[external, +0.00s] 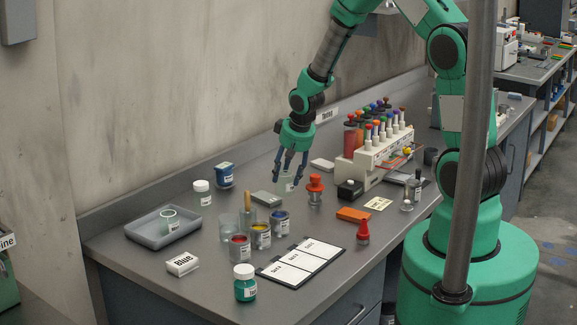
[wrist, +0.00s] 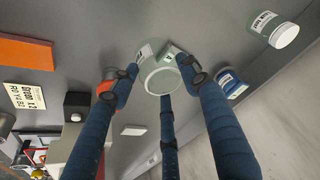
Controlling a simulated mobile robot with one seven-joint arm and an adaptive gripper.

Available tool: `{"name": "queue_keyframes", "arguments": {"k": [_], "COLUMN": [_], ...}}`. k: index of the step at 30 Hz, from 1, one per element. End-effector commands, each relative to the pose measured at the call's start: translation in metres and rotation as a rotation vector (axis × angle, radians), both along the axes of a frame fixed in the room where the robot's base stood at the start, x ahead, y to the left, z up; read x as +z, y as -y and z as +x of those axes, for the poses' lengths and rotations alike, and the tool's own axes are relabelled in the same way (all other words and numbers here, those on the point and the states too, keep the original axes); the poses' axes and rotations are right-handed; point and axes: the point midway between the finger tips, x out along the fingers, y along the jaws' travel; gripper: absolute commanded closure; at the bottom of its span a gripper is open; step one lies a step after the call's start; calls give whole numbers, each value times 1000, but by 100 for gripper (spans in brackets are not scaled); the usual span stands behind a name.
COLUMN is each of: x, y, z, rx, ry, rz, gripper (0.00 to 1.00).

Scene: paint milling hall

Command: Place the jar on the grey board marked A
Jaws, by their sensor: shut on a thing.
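My gripper (external: 291,168) points down over the middle of the bench, its dark blue fingers shut on a clear, slightly green jar (external: 286,183). In the wrist view the jar (wrist: 160,70) sits between the fingertips, with a white label on its side. I cannot tell whether its base touches the bench. A dark-edged board (external: 262,272) with several white labelled panels lies at the bench's front edge; its lettering is too small to read. A small grey flat block (external: 267,198) lies just left of the jar.
An orange-red stopper-like object (external: 315,188) stands close right of the jar. A white rack of tubes (external: 375,155) is farther right. An orange block (external: 353,215) lies nearby.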

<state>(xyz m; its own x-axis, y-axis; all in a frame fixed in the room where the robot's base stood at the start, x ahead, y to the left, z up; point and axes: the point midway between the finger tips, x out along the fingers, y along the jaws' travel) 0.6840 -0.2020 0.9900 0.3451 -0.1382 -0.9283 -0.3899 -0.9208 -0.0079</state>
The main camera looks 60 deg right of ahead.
Motion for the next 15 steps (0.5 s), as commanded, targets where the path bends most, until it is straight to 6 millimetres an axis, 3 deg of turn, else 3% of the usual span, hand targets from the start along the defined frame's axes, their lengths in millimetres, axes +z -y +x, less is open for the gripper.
{"name": "queue_keyframes", "arguments": {"k": [15], "x": [-8], "y": [23], "z": [77], "rx": [0], "ry": [0], "rz": [0], "gripper": [76]}}
